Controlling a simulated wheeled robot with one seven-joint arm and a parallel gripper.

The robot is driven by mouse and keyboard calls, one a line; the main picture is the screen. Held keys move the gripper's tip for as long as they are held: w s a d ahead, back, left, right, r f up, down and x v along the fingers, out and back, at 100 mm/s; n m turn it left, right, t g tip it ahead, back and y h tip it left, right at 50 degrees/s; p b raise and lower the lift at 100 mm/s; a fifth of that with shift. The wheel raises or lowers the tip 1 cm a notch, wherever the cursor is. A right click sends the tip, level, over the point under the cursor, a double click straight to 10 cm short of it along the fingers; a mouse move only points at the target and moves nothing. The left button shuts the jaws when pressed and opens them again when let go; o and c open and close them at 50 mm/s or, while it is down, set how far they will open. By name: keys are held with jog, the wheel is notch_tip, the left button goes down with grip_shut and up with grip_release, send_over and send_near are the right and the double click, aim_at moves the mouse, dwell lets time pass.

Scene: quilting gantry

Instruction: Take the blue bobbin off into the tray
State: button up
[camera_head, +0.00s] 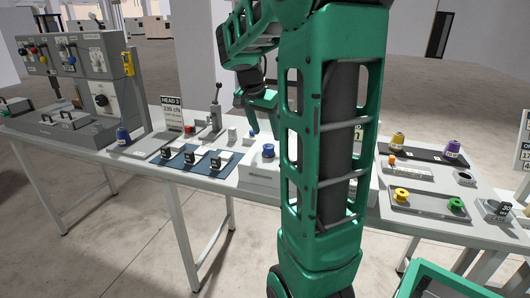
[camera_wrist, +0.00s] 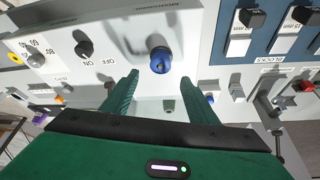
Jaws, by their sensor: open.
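The blue bobbin (camera_head: 268,150) sits on top of a white winder box (camera_head: 258,172) near the middle of the table. In the wrist view the blue bobbin (camera_wrist: 160,64) is on a dark spindle on the white panel. My gripper (camera_wrist: 155,88) is open, its two green fingers apart and empty, with the bobbin beyond and between the fingertips. In the head view my gripper (camera_head: 264,118) is just above the bobbin, partly hidden by my arm. The grey tray (camera_head: 430,203) at the right holds a yellow bobbin (camera_head: 401,195) and a green bobbin (camera_head: 455,204).
A black knob (camera_wrist: 84,48) with ON and OFF marks is beside the bobbin. Dark blue pads with blocks (camera_head: 195,158) lie left of the box. A dark mat (camera_head: 425,153) bears yellow and purple cones behind the tray.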

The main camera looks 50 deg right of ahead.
aim_at(269, 145)
jog(key=shift+a+x, duration=0.15)
jog(key=shift+x, duration=1.35)
jog(key=shift+a+x, duration=0.1)
jog(key=shift+x, duration=1.35)
jog(key=shift+s+f, duration=0.1)
jog(key=shift+f, duration=0.05)
jog(key=c, duration=1.1)
